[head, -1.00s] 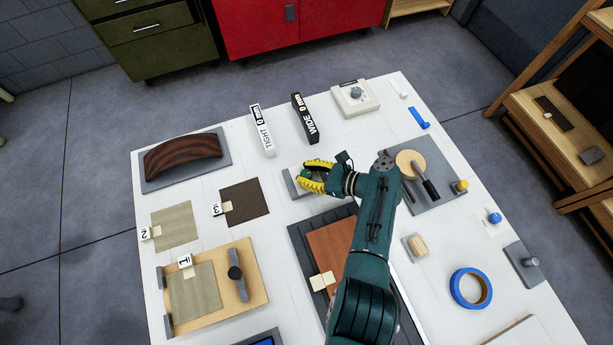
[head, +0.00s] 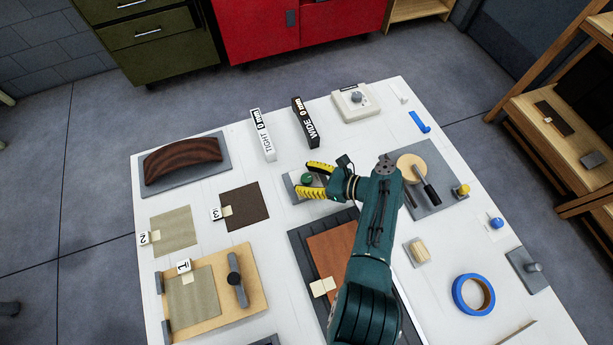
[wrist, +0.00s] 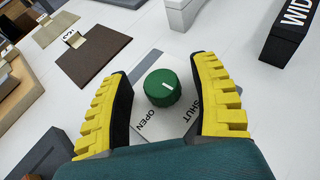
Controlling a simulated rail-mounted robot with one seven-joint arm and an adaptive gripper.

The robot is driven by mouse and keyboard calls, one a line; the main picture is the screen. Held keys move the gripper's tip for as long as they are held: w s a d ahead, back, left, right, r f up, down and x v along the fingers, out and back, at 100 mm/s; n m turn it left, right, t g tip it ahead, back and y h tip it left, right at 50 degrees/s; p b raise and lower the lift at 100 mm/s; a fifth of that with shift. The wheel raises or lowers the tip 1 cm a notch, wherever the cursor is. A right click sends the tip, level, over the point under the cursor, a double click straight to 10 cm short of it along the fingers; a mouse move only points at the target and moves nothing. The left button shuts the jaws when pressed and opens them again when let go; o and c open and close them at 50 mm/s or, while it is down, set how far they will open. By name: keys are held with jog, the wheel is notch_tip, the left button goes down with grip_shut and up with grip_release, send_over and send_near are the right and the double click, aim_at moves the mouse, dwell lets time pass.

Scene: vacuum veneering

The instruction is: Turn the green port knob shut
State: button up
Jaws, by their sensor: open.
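The green port knob (wrist: 162,88) stands on a pale plate (wrist: 176,122) marked OPEN and SHUT in the wrist view. My gripper (wrist: 165,92) is open, with one yellow finger on each side of the knob and a visible gap to both. In the head view the green knob (head: 307,180) shows between the yellow fingers of my gripper (head: 312,180). Part of the plate is hidden beneath the fingers.
Behind the knob stand the TIGHT block (head: 263,136) and the WIDE block (head: 304,120). A dark brown sheet (head: 246,205) lies to the left. A dark slatted bed with a red-brown panel (head: 330,250) lies in front. White table surface is free between them.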

jog(key=v, duration=1.2)
jog(key=shift+a, duration=0.1)
